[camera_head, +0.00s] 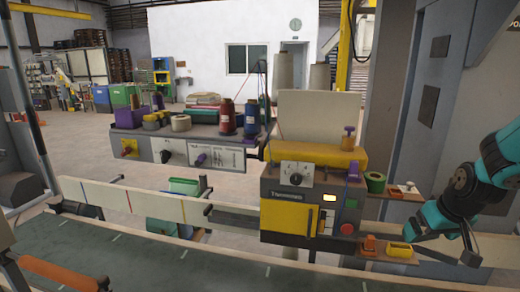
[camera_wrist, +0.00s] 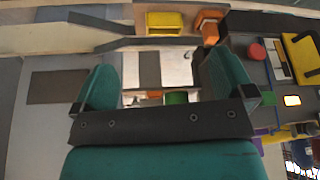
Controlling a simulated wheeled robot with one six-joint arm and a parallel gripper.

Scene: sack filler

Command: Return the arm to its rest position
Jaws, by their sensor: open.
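My arm (camera_head: 462,195), teal and dark grey, is bent at the right edge of the head view. My gripper (camera_head: 425,243) hangs low there, just right of a small yellow bin on the sack filler's side. In the wrist view my gripper (camera_wrist: 163,68) shows two teal fingers spread wide apart. It is open, with nothing held between the fingers. A pale plate and a green spool (camera_wrist: 176,97) show beyond the gap.
The machine (camera_head: 300,205) with a yellow panel stands close left of my gripper. The yellow bin (camera_head: 399,250) and an orange holder (camera_head: 369,243) jut from it. A shelf holds a green spool (camera_head: 375,182). A conveyor (camera_head: 180,265) runs across the front. Tall cabinets stand behind.

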